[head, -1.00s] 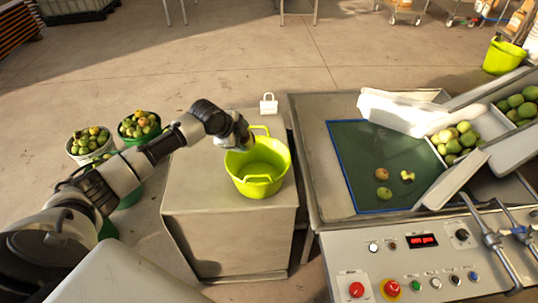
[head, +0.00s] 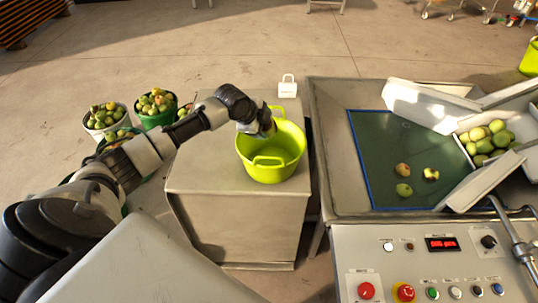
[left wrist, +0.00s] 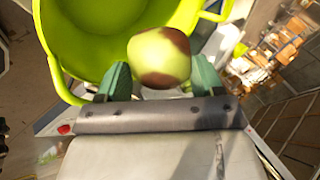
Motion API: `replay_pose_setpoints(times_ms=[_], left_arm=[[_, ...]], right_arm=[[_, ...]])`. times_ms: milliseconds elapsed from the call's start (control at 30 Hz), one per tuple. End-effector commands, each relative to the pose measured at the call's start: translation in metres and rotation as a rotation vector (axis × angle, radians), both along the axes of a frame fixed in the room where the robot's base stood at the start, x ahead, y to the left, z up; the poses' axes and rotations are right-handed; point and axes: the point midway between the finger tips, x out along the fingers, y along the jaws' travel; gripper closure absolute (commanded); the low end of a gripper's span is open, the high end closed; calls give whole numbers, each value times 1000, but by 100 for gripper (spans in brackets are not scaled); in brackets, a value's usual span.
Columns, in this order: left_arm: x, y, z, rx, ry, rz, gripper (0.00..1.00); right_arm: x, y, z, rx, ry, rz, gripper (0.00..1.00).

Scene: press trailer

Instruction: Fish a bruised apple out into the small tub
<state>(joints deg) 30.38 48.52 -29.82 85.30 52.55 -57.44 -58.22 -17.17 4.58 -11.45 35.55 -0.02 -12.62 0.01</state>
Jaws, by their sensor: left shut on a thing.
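The small tub (head: 272,168) is lime green with two loop handles and stands on a grey cabinet (head: 235,190). My left gripper (head: 270,131) reaches over the tub's left and back rim. In the left wrist view it is shut on a yellow-green apple with dark brown bruises (left wrist: 160,58), held between green fingers (left wrist: 161,80). The tub (left wrist: 75,40) shows behind and left of the apple; its visible inside looks empty. My right gripper is not in view.
Several apples (head: 403,170) lie on the green table bed (head: 380,135) at right, beside a white chute (head: 432,105). A control panel (head: 435,262) is in front. Buckets of apples (head: 158,103) stand on the floor at left. A white tag-like object (head: 287,90) stands behind the tub.

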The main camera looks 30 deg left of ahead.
Motion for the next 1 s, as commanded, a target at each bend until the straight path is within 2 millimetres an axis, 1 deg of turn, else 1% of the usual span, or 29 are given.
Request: replay_pose_setpoints(times_ms=[167,200,367,400,633,767,867,1000], left_arm=[[0,0,2,0,-2,0,60],[0,0,2,0,-2,0,30],[0,0,1,0,-2,0,5],[0,0,1,-1,-1,0,3],[0,0,1,0,0,0,3],[-4,2,6,0,-1,0,3],[-12,4,17,2,-3,-1,3],[-29,8,40,4,-3,-1,3]], right_arm=[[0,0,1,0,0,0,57],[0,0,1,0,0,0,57],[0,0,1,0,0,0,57],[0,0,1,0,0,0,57],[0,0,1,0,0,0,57],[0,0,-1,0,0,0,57],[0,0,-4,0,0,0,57],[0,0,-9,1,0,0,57]])
